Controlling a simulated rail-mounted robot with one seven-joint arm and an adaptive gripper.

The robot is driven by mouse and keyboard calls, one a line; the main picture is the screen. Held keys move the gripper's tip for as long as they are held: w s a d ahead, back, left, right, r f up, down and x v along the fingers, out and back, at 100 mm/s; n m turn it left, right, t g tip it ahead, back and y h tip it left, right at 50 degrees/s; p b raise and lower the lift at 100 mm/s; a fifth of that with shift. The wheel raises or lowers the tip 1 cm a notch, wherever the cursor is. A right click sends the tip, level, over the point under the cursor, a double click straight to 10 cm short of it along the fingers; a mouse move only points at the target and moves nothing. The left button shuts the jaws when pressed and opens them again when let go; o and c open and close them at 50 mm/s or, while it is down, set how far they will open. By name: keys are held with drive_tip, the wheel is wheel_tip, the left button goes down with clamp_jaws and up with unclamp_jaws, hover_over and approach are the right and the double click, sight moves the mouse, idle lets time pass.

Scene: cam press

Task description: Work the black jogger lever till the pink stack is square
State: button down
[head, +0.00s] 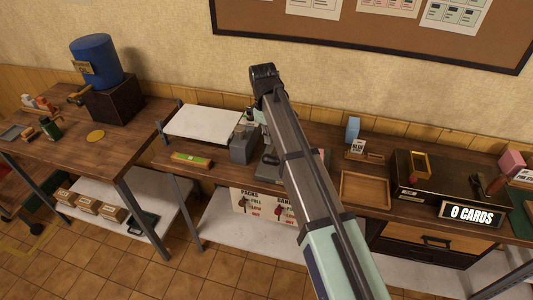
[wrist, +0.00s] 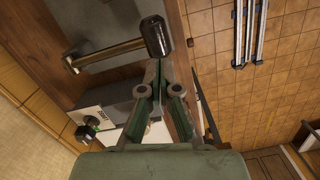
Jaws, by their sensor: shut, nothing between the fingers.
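In the wrist view, my gripper (wrist: 155,68) is shut and empty. Its fingertips are just below a black grip (wrist: 155,37) on the end of a brass rod (wrist: 108,54); I cannot tell whether they touch. This looks like a black lever, but I cannot confirm that it is the jogger lever. In the head view my arm hides most of the machine behind it and my gripper is not clearly seen. A pink block (head: 511,162) stands at the far right of the bench. A small pinkish patch (head: 323,161) shows just right of my arm.
A wooden tray (head: 366,189) and a black case (head: 420,170) with a "0 CARDS" sign (head: 471,214) are to the right.

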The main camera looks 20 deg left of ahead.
sight(271, 156)
drive_tip(key=shift+w+d+r, duration=0.2)
drive_tip(key=shift+w+r, duration=0.05)
drive_tip(key=shift+r, duration=0.35)
drive_tip(key=shift+f, duration=0.1)
drive_tip(key=shift+d+f+b, duration=0.2)
drive_tip(key=shift+f+b, duration=0.9)
drive_tip(key=shift+f, duration=0.6)
drive_tip(key=shift+d+f+b, duration=0.15)
drive_tip(key=shift+f+b, duration=0.95)
drive_tip(key=shift+f, duration=0.6)
drive_tip(key=shift+f+b, duration=0.55)
drive_tip(key=shift+f, duration=1.65)
drive_tip(key=shift+a, duration=0.1)
